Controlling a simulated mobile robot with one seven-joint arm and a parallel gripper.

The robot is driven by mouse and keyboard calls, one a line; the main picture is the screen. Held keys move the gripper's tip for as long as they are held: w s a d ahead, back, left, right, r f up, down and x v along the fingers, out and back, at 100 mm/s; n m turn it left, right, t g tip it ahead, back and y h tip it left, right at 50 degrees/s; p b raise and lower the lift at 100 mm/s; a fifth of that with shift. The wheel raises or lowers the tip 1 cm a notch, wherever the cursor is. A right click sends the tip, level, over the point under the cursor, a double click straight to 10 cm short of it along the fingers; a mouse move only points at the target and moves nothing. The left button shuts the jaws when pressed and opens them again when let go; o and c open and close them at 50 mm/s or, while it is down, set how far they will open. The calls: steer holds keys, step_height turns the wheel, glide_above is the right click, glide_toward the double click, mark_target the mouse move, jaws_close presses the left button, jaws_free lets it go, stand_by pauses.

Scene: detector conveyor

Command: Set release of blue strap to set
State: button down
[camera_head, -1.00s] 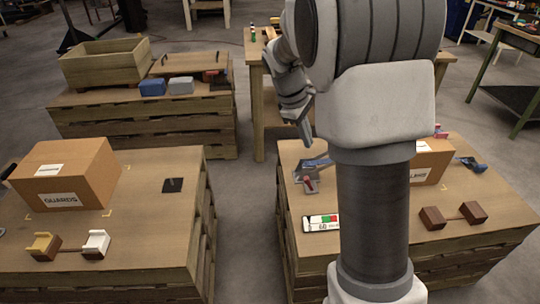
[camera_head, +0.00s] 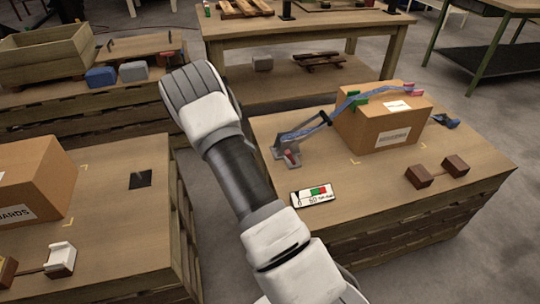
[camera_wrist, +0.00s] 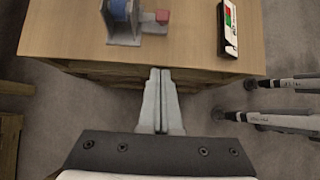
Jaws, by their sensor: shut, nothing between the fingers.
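A blue strap (camera_head: 348,104) runs from a grey ratchet base (camera_head: 285,161) up over a cardboard box on the right pallet table. A dark handle stands out beside the strap near the base. The red release (camera_head: 292,157) sits at the base's front. In the wrist view the grey base (camera_wrist: 124,40) with blue strap and the red release (camera_wrist: 162,16) show near the table edge. My gripper (camera_wrist: 160,72) is shut and empty, its tips by the table's front edge, apart from the release. My gripper is hidden in the head view.
A gauge with green and red bands (camera_head: 313,194) lies in front of the ratchet; it also shows in the wrist view (camera_wrist: 229,28). The cardboard box (camera_head: 384,122) stands behind. Another pallet table (camera_head: 105,232) is at left.

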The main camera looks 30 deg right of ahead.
mark_target(291, 157)
stand_by(0.3)
steer(key=d+f+b, duration=0.1)
steer(key=d+f, duration=0.1)
steer(key=d, duration=0.1)
steer(key=s+d+f+b, duration=0.1)
steer(key=d+f+b, duration=0.1)
steer(key=d, duration=0.1)
steer(key=s+d+f+b, duration=0.1)
steer(key=d+f, duration=0.1)
steer(key=shift+s+d+f, duration=0.15)
steer(key=shift+d+f, duration=0.2)
steer(key=shift+d, duration=0.05)
steer(key=shift+s+d+r, duration=0.15)
steer(key=shift+d+r, duration=0.15)
steer(key=shift+d, duration=0.15)
steer(key=shift+r, duration=0.15)
steer(key=shift+d+r+p, duration=0.15)
steer(key=shift+p, duration=0.2)
steer(key=shift+y, duration=0.4)
